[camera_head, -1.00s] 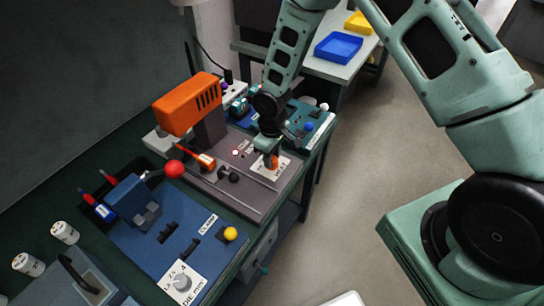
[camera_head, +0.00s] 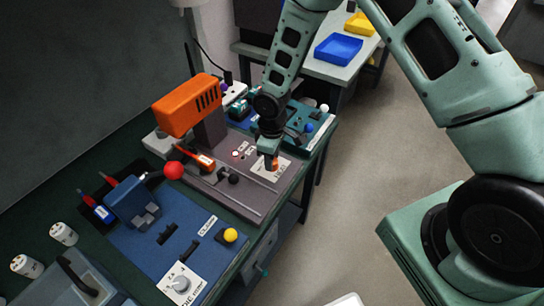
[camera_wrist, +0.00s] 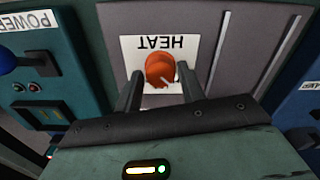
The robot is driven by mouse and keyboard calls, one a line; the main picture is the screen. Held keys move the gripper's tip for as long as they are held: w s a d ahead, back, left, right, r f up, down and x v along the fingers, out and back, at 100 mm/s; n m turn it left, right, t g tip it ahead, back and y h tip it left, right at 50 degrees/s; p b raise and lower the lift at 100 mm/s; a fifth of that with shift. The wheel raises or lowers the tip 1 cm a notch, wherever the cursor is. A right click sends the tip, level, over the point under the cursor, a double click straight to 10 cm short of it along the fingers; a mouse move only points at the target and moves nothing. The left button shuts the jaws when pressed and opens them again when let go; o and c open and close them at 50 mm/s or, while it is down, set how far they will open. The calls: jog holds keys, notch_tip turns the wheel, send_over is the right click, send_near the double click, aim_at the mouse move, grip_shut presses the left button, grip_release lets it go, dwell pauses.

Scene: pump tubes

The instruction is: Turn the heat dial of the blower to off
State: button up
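The heat dial (camera_wrist: 160,68) is a round orange knob on a white label with HEAT, upside down in the wrist view. A pale pointer line on it slants to the lower right there. In the head view the dial (camera_head: 272,163) sits at the front right of the blower's grey base (camera_head: 222,178). The orange blower housing (camera_head: 188,104) stands at the back of that base. My gripper (camera_wrist: 160,80) is open, with one finger on each side of the dial. Gaps show between the fingers and the knob. In the head view my gripper (camera_head: 270,152) is just above the dial.
A blue die station (camera_head: 170,240) with a red-ball lever (camera_head: 173,170) stands in front. A teal station (camera_head: 310,125) with blue and white knobs is close behind the blower. An orange-handled part (camera_head: 198,157) lies on the blower base.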

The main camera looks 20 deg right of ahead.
jog(key=shift+o, duration=0.8)
notch_tip(320, 180, up, 18)
jog(key=b, duration=0.2)
jog(key=shift+f, duration=0.25)
jog(key=s+a+r, duration=0.2)
jog(key=s, duration=0.7)
jog(key=s+a+r+m, duration=0.1)
jog(key=s+a+r, duration=0.1)
jog(key=s, duration=0.7)
jog(key=s+a+r, duration=0.2)
jog(key=s+r, duration=0.1)
jog(key=s, duration=0.6)
jog(key=shift+a+r+m+y, duration=0.2)
jog(key=shift+m+y, duration=0.1)
jog(key=shift+m, duration=0.1)
jog(key=shift+w, duration=0.1)
